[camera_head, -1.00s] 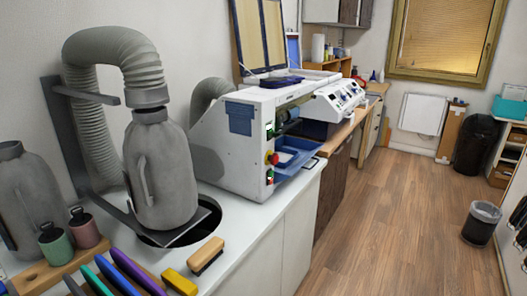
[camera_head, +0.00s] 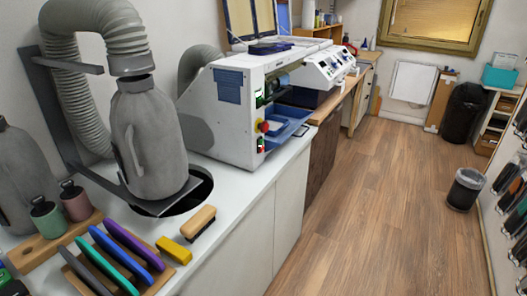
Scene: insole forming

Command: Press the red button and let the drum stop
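The white grinding machine (camera_head: 222,119) stands on the counter in the middle. A red button (camera_head: 264,127) with a yellow base sits on its end face, above a smaller green and red switch (camera_head: 260,146). The drum's place is the dark opening (camera_head: 280,84) behind the end face; the drum is mostly hidden, and I cannot tell whether it turns. Neither of my grippers is in view, and nothing touches the button.
A grey jug (camera_head: 148,140) under a ribbed hose stands on the counter at left. A brush (camera_head: 195,222), a yellow block (camera_head: 174,250) and coloured tools (camera_head: 118,255) lie in front. A blue tray (camera_head: 287,128) juts out beside the button.

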